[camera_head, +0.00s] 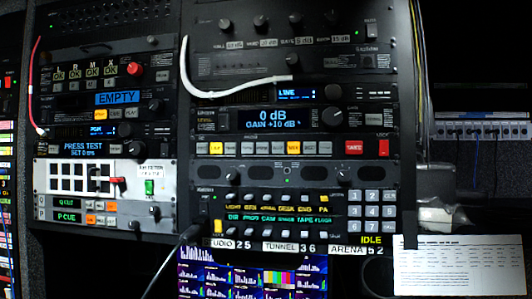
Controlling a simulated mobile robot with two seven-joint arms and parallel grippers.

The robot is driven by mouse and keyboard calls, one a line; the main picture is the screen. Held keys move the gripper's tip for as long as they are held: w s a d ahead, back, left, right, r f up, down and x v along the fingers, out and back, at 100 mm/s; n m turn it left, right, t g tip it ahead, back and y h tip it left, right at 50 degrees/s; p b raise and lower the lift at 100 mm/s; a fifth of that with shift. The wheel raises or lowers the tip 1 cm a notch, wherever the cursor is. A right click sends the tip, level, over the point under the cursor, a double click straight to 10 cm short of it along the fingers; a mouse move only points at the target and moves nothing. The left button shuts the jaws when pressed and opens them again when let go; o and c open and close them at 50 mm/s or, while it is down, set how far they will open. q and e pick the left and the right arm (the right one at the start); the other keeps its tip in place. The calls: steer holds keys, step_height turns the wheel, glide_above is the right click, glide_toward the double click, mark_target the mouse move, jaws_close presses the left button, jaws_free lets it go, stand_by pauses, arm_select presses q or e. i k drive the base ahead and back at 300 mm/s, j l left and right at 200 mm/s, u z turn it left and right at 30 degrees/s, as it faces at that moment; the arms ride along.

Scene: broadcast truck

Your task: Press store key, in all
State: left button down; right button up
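A row of keys runs across the right rack below a blue display (273,119) reading "0 dB, GAIN +10 dB". At its right end is a red key (354,147) with small pale lettering, too small to read surely; it may be the store key. A red switch (384,148) under a "LOCK" label sits just right of it. Neither of my grippers shows in this view, and nothing covers the red key.
A white cable (230,90) loops above the display unit, clear of the key row. A dark plug (190,235) with a cable stands out low at the left. A keypad (372,210) sits below right. A paper sheet (460,265) hangs at the lower right.

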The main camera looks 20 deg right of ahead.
mark_target(371, 119)
steer(key=z, duration=1.3)
